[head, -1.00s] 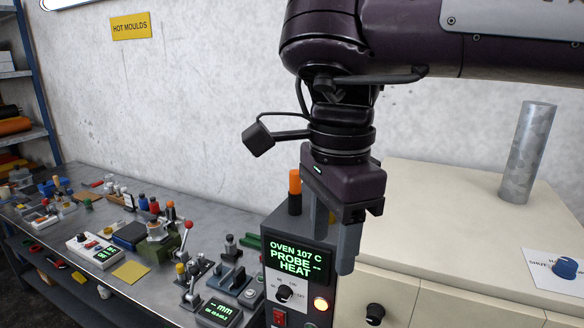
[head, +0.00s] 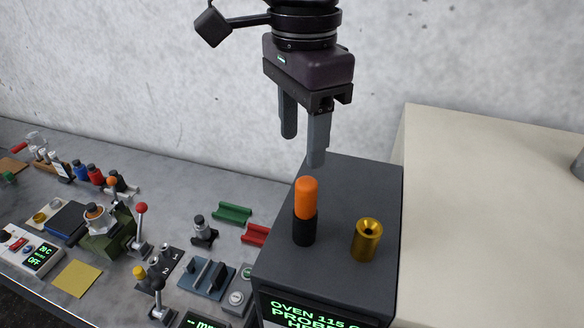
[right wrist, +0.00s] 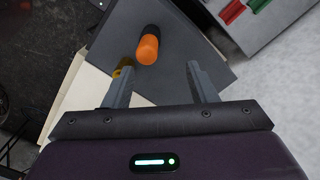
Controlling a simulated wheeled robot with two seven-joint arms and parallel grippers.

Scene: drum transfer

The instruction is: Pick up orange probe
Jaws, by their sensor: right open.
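The orange probe (head: 306,197) stands upright on top of the dark oven box (head: 345,185), its lower part in a black sleeve. My right gripper (head: 303,150) is open and empty, above and behind the probe, with its fingers pointing down. In the right wrist view the probe (right wrist: 147,48) shows beyond the fingertips, between the lines of the two fingers of my right gripper (right wrist: 160,70), and does not touch them. My left gripper is in neither view.
A brass cylinder (head: 367,240) with a hole in its top stands right of the probe. A cream cabinet (head: 480,200) rises beside the oven. Levers, small fixtures and a yellow pad (head: 77,278) crowd the bench at left.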

